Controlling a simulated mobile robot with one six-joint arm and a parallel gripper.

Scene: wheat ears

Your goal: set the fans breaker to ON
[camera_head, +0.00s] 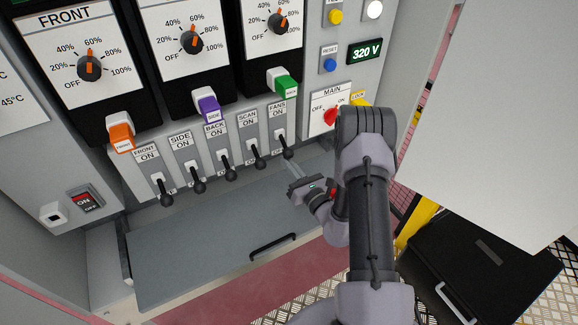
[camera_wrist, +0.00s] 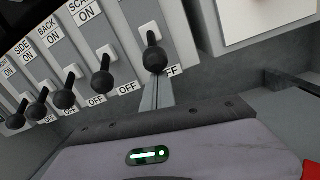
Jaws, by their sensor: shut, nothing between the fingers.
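The fans breaker (camera_head: 285,146) is the rightmost in a row of black-knobbed levers, under a label reading FANS ON. Its lever points down towards OFF. In the wrist view its dark round knob (camera_wrist: 155,60) is at the top middle, with part of the OFF label showing beside it. My gripper (camera_head: 287,163) is shut and empty, its thin fingertips just below the knob. In the wrist view the gripper (camera_wrist: 156,82) points up at the knob's underside; I cannot tell whether they touch.
The scan breaker (camera_head: 257,157) is close on the left, with the back, side and front levers beyond it, all down. A red MAIN switch (camera_head: 331,116) is to the upper right. A grey panel with a black handle (camera_head: 272,246) lies below.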

